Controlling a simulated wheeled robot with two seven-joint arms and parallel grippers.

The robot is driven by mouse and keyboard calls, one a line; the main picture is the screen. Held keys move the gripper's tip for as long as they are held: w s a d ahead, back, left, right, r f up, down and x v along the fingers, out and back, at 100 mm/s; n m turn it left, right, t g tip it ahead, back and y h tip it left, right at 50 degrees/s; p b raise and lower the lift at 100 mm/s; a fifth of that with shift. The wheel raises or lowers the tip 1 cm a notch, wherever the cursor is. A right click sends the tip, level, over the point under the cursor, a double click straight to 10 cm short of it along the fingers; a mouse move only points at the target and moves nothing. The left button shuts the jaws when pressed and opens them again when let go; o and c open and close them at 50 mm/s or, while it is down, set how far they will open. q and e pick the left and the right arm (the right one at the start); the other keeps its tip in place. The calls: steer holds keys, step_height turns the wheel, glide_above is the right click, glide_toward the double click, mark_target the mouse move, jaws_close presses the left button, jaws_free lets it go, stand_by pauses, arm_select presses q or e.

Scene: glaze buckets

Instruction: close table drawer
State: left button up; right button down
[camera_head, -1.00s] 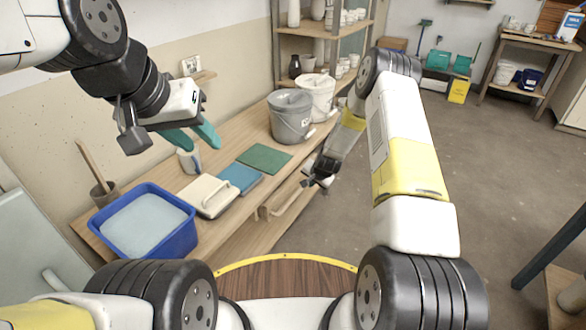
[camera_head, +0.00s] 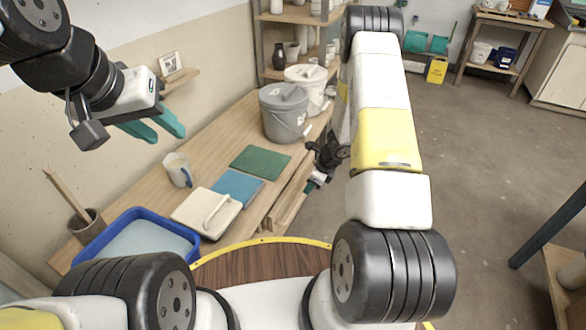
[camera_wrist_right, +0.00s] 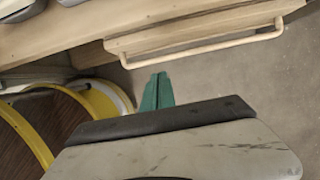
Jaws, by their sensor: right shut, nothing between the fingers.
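The wooden table (camera_head: 212,137) runs along the wall. Its drawer (camera_head: 290,192) is on the side facing the open floor. In the right wrist view, the drawer front (camera_wrist_right: 205,22) with its long pale bar handle (camera_wrist_right: 205,47) crosses the top and stands out from the table side, so the drawer looks partly open. My right gripper (camera_head: 309,189) is beside the drawer front. In the wrist view its teal fingers (camera_wrist_right: 158,78) are together, empty and apart from the handle. My left gripper (camera_head: 170,138) is open and empty above the table's wall side.
On the table are grey (camera_head: 284,118) and white (camera_head: 312,92) buckets, a green mat (camera_head: 260,162), a blue item (camera_head: 237,186), a cream lidded item (camera_head: 190,211), a mug (camera_head: 177,168) and a blue tub (camera_head: 190,238). Free floor (camera_head: 470,170) lies to the right.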

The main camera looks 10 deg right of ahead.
glide_above(294, 207)
steer(key=s+d, duration=0.1)
steer(key=d, duration=0.1)
step_height(294, 207, down, 8)
steer(key=shift+s+f, duration=0.1)
steer(key=shift+s, duration=0.05)
steer(key=shift+w+a, duration=0.75)
steer(key=shift+a, duration=0.35)
steer(key=shift+w+a+r, duration=0.2)
steer(key=shift+w+a, duration=0.1)
steer(key=shift+a, duration=0.1)
